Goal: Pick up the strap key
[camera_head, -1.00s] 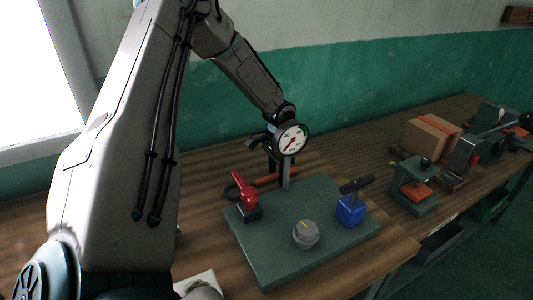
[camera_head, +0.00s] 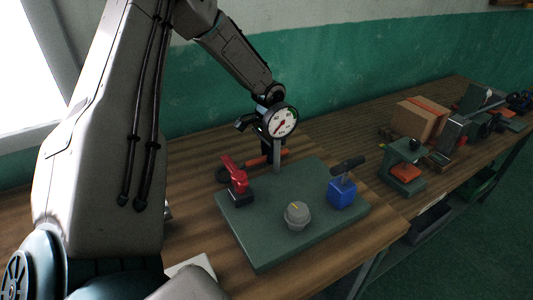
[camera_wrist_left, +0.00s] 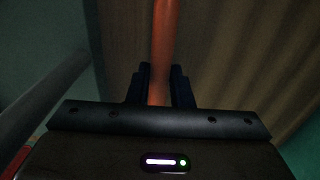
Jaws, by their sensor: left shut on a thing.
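The strap key has an orange handle (camera_head: 256,160) and a dark loop (camera_head: 223,174). It is at the back edge of the green panel, behind the red lever valve and the gauge post. My left gripper (camera_head: 268,148) is partly hidden behind the gauge. In the left wrist view, the orange handle (camera_wrist_left: 161,45) runs between the two dark fingers of my left gripper (camera_wrist_left: 160,88), which is shut on it. I cannot tell whether the key touches the table. My right gripper is not in view.
The green panel (camera_head: 258,235) carries a white dial gauge (camera_head: 283,122) on a post, a red lever valve (camera_head: 236,176), a grey knob (camera_head: 297,215) and a blue valve (camera_head: 342,192). A cardboard box (camera_head: 414,119) and a green stand (camera_head: 404,178) are farther right on the wooden table.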

